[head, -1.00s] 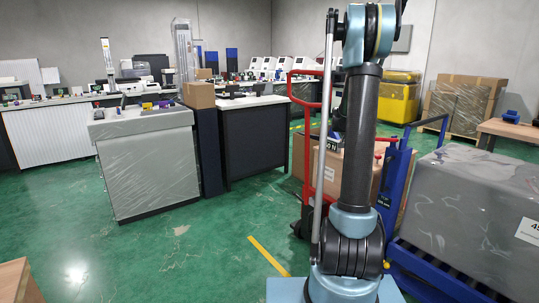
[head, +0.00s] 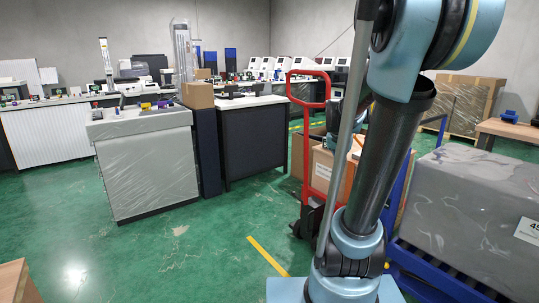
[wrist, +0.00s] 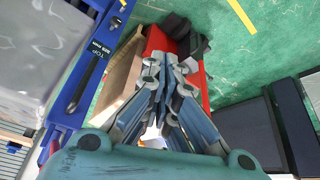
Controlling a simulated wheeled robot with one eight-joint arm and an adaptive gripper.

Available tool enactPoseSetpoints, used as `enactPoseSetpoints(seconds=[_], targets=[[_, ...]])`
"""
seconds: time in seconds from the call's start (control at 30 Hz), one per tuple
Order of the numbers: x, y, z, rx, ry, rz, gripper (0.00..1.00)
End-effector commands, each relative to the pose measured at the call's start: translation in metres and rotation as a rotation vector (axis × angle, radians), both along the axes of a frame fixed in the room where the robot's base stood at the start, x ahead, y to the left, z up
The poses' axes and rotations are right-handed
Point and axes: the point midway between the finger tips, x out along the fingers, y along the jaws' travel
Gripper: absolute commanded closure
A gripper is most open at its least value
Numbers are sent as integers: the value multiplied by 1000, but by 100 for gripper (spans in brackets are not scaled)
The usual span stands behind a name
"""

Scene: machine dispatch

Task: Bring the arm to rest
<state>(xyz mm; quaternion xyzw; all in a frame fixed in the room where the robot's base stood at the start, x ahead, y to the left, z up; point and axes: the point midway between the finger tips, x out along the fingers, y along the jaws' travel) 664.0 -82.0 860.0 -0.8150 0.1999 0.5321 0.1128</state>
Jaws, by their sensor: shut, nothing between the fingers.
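My gripper (wrist: 163,82) shows in the wrist view with its fingers together and nothing between them. It points down over a red hand truck (wrist: 155,42) and a brown box (wrist: 122,72). In the head view my arm rises in front of the camera and leans to the right, its upper part cut off by the top edge.
The red hand truck (head: 327,150) stands behind my arm with brown boxes (head: 322,170). A wrapped grey block (head: 470,200) on a blue pallet frame is close on the right. A wrapped grey cabinet (head: 150,170) stands left. Green floor (head: 225,240) is open at centre left.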

Motion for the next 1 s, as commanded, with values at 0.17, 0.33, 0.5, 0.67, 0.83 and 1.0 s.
enactPoseSetpoints(seconds=[0.17,0.33,0.5,0.67,0.83,1.0], targets=[[-52,20,-11,12,47,88,100],[-98,37,-25,24,91,176,100],[-143,52,-44,37,132,266,100],[-182,65,-65,51,168,352,100],[-214,75,-84,64,199,429,100],[-230,81,-95,71,215,470,100]])
